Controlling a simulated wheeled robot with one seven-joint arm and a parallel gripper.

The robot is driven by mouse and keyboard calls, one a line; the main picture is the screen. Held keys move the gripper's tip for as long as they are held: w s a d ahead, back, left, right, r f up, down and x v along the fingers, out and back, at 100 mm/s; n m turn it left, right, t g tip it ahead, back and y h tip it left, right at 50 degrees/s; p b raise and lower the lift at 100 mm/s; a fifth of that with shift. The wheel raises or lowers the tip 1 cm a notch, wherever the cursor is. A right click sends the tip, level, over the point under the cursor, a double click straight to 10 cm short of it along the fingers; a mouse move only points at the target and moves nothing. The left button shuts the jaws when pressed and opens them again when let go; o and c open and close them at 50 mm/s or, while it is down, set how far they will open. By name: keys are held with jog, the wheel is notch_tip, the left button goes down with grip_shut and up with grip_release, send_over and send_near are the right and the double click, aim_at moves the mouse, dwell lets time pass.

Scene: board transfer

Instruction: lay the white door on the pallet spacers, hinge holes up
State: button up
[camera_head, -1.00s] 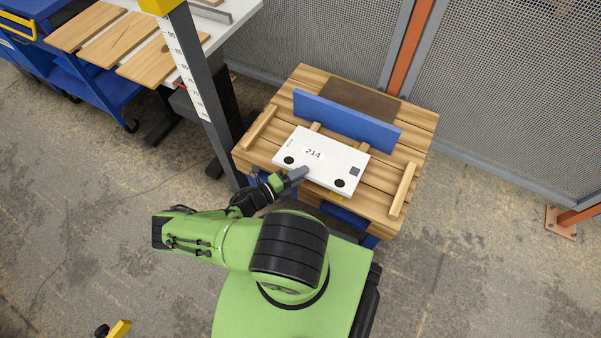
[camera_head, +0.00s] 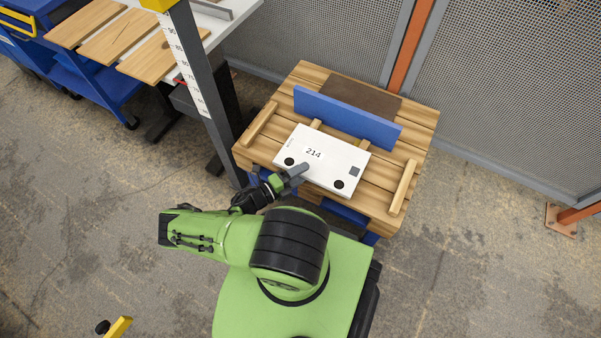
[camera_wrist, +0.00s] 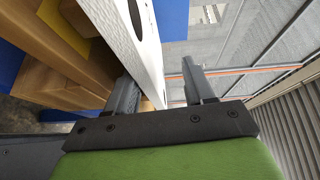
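The white door (camera_head: 322,155), marked 214, lies face up over the wooden pallet (camera_head: 375,205). Two dark round hinge holes show on its upper face near the front edge. A middle spacer (camera_head: 316,124) runs under it; a left spacer (camera_head: 262,123) and a right spacer (camera_head: 403,188) lie clear of it. My gripper (camera_head: 297,172) is at the door's front edge, one finger above its face. In the wrist view my gripper (camera_wrist: 160,92) has its fingers apart, either side of the door (camera_wrist: 142,45), with a gap at the upper finger. Door contact with the spacer is hard to see.
A blue board (camera_head: 347,120) stands upright along the door's back side, with a brown mat (camera_head: 360,97) behind it. A grey post with a scale (camera_head: 197,85) rises left of the pallet. Mesh fencing (camera_head: 510,90) stands behind. A table with wooden boards (camera_head: 125,45) is at the upper left.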

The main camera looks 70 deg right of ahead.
dwell(0.4)
jog(key=shift+f+v, duration=0.2)
jog(key=shift+v, duration=5.85)
jog(key=o, duration=0.6)
jog(key=shift+c, duration=0.2)
jog(key=r+p, duration=0.1)
jog(key=w+a+r, duration=0.1)
jog(key=r, duration=0.1)
jog(key=a+r+p, duration=0.1)
jog(key=r, duration=0.1)
jog(key=shift+w+a+r+p, duration=0.1)
jog(key=shift+w+a+p, duration=0.15)
jog(key=shift+w+p, duration=0.1)
jog(key=b+v, duration=0.2)
jog(key=v, duration=0.3)
jog(key=shift+s+b, duration=0.1)
jog(key=shift+b, duration=0.25)
